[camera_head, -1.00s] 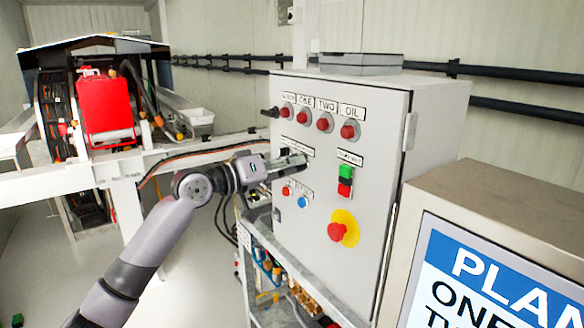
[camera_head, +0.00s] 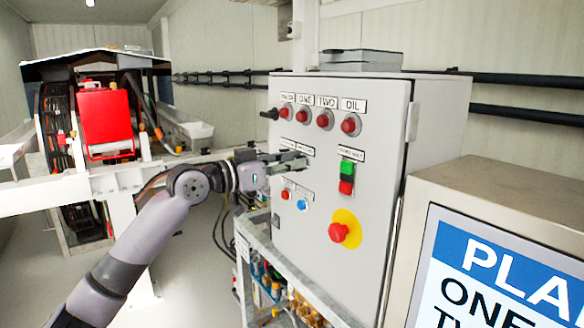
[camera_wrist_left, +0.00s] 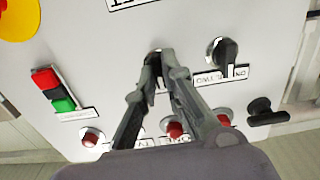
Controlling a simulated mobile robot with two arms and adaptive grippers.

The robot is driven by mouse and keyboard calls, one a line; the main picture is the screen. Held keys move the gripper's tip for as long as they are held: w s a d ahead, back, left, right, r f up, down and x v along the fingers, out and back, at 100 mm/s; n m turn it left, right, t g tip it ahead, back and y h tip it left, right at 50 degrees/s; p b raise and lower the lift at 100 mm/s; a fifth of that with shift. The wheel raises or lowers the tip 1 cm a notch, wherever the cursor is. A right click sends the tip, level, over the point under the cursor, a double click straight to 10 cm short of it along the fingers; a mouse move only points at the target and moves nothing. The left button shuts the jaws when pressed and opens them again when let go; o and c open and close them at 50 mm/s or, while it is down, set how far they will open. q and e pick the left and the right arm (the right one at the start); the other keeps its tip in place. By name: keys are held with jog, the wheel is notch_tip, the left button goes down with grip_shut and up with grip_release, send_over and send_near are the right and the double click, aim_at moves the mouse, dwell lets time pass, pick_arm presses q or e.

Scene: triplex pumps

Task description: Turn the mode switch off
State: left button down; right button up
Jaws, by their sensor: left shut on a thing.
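The grey control cabinet (camera_head: 330,255) fills the middle of the head view. My left gripper (camera_head: 300,158) is at its front face, below the row of red lamps. In the left wrist view the fingertips (camera_wrist_left: 158,58) are closed together around a small dark knob on a round switch base (camera_wrist_left: 153,62), mostly hidden by the fingers. I take this as the mode switch; its label and knob angle cannot be read. A second black rotary switch (camera_wrist_left: 226,54) with a label sits to the right, apart from the fingers. My right gripper is not in view.
A green and red push-button pair (camera_head: 346,178) and a red emergency stop on a yellow disc (camera_head: 339,233) are right of and below my gripper. A black side handle (camera_head: 270,114) sticks out at upper left. A sign (camera_head: 495,270) stands at lower right.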

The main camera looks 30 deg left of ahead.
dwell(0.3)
pick_arm(q)
jog(key=c, duration=1.7)
grip_release()
jog(key=v, duration=1.2)
jog(key=shift+a+f, duration=0.1)
